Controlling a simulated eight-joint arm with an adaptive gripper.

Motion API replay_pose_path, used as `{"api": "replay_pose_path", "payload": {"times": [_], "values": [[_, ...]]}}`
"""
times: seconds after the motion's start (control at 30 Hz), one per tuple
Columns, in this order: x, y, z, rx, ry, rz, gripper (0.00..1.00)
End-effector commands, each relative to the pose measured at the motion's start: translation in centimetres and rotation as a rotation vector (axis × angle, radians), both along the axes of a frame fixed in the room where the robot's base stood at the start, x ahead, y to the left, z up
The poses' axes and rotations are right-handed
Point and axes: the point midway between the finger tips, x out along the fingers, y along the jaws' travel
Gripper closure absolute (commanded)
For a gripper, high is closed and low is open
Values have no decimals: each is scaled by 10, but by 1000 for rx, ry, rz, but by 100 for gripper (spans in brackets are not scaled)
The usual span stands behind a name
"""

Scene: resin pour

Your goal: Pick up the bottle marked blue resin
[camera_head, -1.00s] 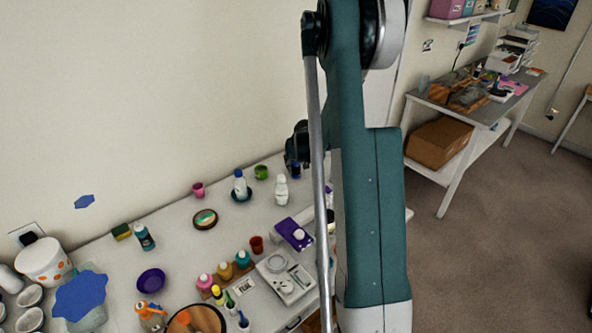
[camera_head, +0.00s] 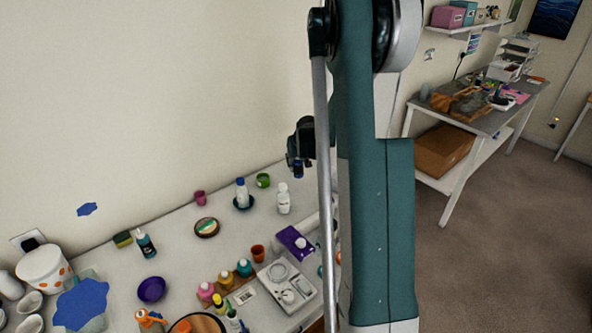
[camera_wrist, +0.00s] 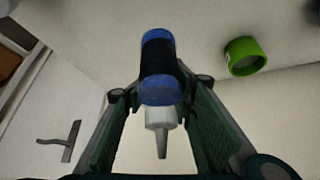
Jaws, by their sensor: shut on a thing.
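My gripper (camera_head: 299,162) is above the far part of the white table, mostly dark, with a small bit of blue showing at its lower end. In the wrist view my gripper (camera_wrist: 160,90) is shut on a blue bottle (camera_wrist: 159,92) with a dark band round its middle and a pale pointed nozzle. The fingers stand on either side of the bottle. I cannot read any marking on it, so I cannot tell whether it says blue resin.
Nearer are a purple mat (camera_head: 290,240) and a white scale tray (camera_head: 296,296). The table middle has free room.

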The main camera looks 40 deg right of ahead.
Motion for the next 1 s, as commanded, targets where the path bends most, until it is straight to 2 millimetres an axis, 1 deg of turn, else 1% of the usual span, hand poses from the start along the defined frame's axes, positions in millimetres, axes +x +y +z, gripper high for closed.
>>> {"api": "replay_pose_path", "payload": {"times": [0.03,0.2,0.4,0.57,1.0], "values": [[-1,0,8,0,0,0,93],[-1,0,30,0,0,0,93],[0,0,47,0,0,0,93],[0,0,52,0,0,0,93],[0,0,51,0,0,0,93]]}}
